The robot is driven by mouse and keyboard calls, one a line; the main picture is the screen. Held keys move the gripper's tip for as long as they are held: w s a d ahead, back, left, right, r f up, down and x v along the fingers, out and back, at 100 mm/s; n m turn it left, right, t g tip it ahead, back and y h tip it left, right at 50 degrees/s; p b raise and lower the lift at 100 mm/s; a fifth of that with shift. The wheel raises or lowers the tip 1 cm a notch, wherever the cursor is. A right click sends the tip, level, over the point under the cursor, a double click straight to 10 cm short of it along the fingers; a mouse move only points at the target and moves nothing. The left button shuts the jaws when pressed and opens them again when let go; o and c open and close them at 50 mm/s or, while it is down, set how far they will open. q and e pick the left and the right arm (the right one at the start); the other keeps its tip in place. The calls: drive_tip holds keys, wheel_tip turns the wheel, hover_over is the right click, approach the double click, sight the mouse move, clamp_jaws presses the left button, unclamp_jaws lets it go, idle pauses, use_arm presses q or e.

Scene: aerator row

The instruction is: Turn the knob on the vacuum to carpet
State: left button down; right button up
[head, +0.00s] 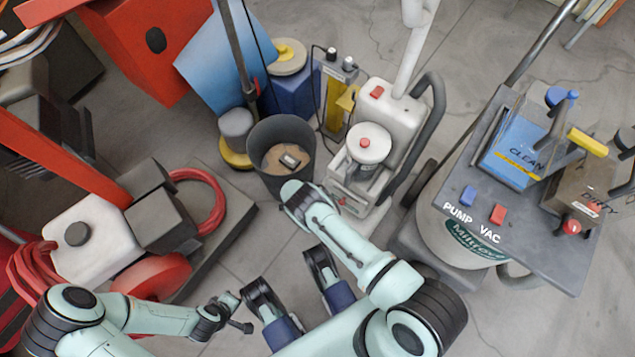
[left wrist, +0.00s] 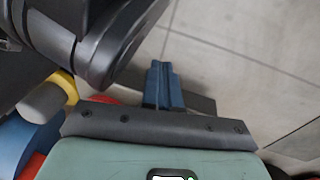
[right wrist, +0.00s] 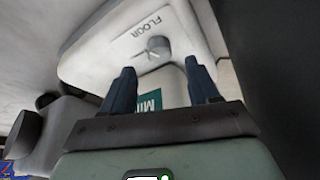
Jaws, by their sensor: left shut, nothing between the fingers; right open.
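In the right wrist view a grey knob (right wrist: 158,47) sits on the white vacuum body (right wrist: 85,48), with the printed word FLOOR beside it. No carpet mark is visible. My right gripper (right wrist: 160,68) is open and empty. Its two dark blue fingertips point toward the panel, one on either side below the knob, and appear apart from it. In the head view the white vacuum (head: 394,115) stands at upper centre; its knob and the right fingertips are hidden there. My left gripper (left wrist: 163,85) is shut and empty above the floor, away from the vacuum.
A dark bin (head: 262,150) stands left of the vacuum, close to my right forearm. A grey machine (head: 470,215) marked PUMP and VAC stands to the right. A red and white machine (head: 85,225) stands at left. Bare floor (head: 215,285) lies around my left gripper.

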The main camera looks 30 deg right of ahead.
drive_tip(key=b+x, duration=0.1)
drive_tip(key=x, duration=0.4)
drive_tip(key=shift+b, duration=0.4)
use_arm(q)
drive_tip(key=shift+g, duration=0.9)
drive_tip(key=s+f, duration=0.2)
drive_tip(key=s, duration=0.1)
drive_tip(key=s+f, duration=0.1)
drive_tip(key=shift+s+a+f, duration=0.1)
drive_tip(key=shift+s+a, duration=0.2)
use_arm(e)
drive_tip(key=shift+r, duration=0.1)
use_arm(q)
drive_tip(key=shift+w, duration=0.1)
use_arm(e)
drive_tip(key=shift+a, duration=0.1)
drive_tip(key=c, duration=1)
